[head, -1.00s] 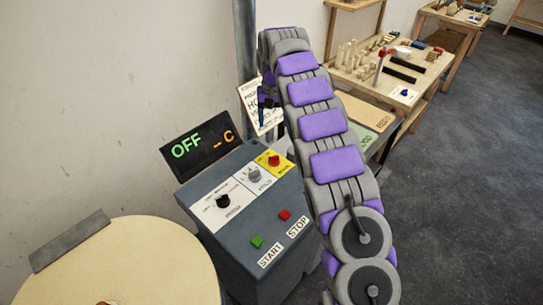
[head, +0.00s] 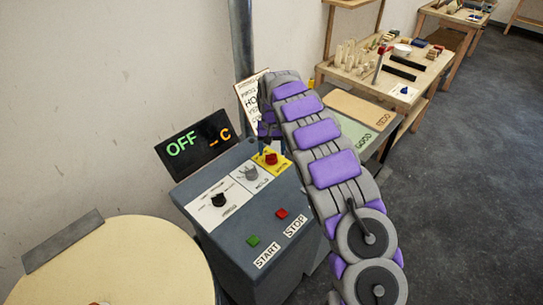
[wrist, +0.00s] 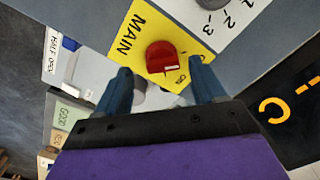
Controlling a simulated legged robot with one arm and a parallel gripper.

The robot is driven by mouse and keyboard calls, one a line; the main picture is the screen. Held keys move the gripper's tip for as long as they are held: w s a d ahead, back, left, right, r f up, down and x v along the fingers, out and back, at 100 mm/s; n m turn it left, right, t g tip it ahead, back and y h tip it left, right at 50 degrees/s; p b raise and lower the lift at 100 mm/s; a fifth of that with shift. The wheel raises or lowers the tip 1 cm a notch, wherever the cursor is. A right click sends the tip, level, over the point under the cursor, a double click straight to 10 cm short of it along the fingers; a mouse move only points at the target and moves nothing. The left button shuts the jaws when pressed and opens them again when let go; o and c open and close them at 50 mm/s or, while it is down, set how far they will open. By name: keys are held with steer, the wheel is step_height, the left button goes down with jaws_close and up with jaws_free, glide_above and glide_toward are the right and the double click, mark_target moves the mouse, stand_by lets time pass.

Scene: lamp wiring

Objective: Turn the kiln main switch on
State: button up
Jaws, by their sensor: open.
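The kiln main switch is a red knob (head: 271,158) on a yellow plate (head: 283,166) at the upper right of the grey control console (head: 222,254). In the wrist view the red knob (wrist: 162,57) sits on the yellow plate marked MAIN (wrist: 140,30), with a small white mark on its face. My gripper (wrist: 165,82) is open, with one blue finger on each side below the knob in the picture. Whether a finger touches the knob I cannot tell. In the head view my arm covers most of the gripper, close by the yellow plate.
A grey knob (head: 249,173) and a black knob (head: 218,199) are left of the main switch. Green START (head: 253,240) and red STOP (head: 282,213) buttons sit lower. The display (head: 194,145) reads OFF and _C. A placard (head: 249,98) and a post (head: 241,40) stand behind.

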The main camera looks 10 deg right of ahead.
mark_target(271, 157)
step_height(271, 157, down, 2)
steer(key=shift+f, duration=0.35)
steer(key=shift+a+f, duration=0.1)
steer(key=shift+a, duration=0.25)
steer(key=shift+d, duration=0.25)
steer(key=c, duration=0.5)
steer(key=shift+a, duration=0.1)
steer(key=c, duration=0.5)
